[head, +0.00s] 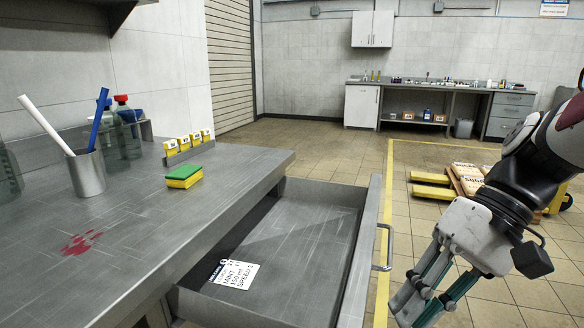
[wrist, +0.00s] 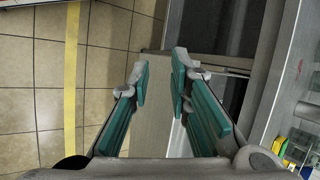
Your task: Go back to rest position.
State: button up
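My gripper (head: 422,300) hangs at the right of the head view, pointing down, to the right of the open drawer's front. In the wrist view my gripper (wrist: 160,85) shows two teal-padded fingers apart with nothing between them. The drawer (head: 362,262) is pulled out from under the grey workbench (head: 130,230). Its handle (head: 386,248) is on the outer face, apart from my gripper. A white card (head: 234,274) with printed lines, including "MINT" and "SPEED", lies on the drawer floor.
On the bench are a metal cup (head: 87,174) with white and blue rods, bottles, a green-yellow sponge (head: 184,176), a rack of yellow boxes (head: 188,142) and a red stain (head: 81,242). A pallet with sacks (head: 468,178) stands behind my arm. The tiled floor beyond the drawer is largely clear.

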jog(key=s+d+f+t+h, duration=0.25)
jog(key=s+h, duration=0.45)
jog(key=s, duration=0.8)
notch_tip(320, 180, up, 35)
jog(key=d+n+t+p, duration=0.1)
jog(key=t+p, duration=0.3)
jog(key=p, duration=3)
jog(key=shift+r, duration=0.2)
jog(key=shift+d, duration=0.15)
